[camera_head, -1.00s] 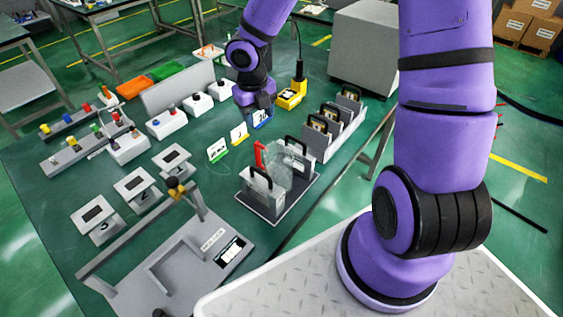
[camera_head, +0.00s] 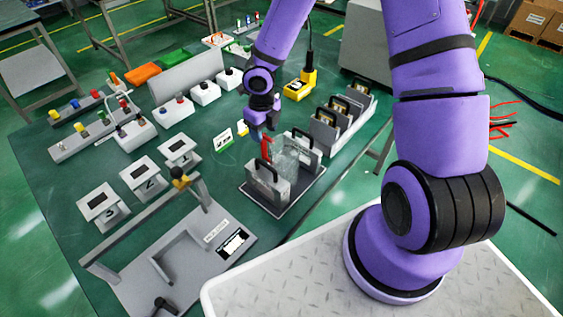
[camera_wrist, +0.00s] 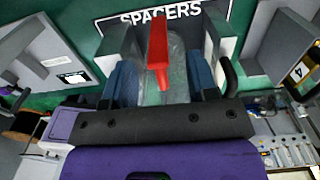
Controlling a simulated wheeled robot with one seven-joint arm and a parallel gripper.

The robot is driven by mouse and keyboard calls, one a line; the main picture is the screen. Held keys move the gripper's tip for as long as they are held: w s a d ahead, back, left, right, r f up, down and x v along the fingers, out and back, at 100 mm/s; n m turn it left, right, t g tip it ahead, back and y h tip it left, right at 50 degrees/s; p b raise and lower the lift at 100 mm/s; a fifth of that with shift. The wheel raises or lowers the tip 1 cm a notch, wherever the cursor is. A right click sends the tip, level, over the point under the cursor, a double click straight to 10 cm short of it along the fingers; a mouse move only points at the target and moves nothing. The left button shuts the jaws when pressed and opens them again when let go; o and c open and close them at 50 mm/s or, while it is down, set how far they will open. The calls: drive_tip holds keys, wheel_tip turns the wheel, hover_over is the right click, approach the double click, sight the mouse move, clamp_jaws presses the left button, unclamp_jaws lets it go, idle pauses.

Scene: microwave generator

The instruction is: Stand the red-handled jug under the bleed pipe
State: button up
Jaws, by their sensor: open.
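The clear jug (camera_head: 287,150) with its red handle (camera_head: 266,147) stands on a dark tray between grey blocks with black handles. My gripper (camera_head: 263,127) is just above and behind the red handle. In the wrist view, the red handle (camera_wrist: 157,45) lies between the two spread blue fingers of my gripper (camera_wrist: 162,82), with the clear jug body behind it. The fingers are open; whether either touches the handle cannot be told. The grey pipe with a brass valve (camera_head: 180,178), apparently the bleed pipe, stands over a grey base plate (camera_head: 135,283) at front left.
Grey blocks (camera_head: 268,187) stand close beside the jug on the tray (camera_head: 252,196). A "SPACERS" label (camera_wrist: 160,15) shows in the wrist view. A grey rack (camera_head: 347,135) is to the right. Three grey stands (camera_head: 140,176) are left. Green tabletop between pipe and tray is clear.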

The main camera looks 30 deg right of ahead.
drive_tip(key=shift+s+f, duration=0.15)
drive_tip(key=shift+f, duration=1.95)
drive_tip(key=shift+c, duration=0.2)
clamp_jaws()
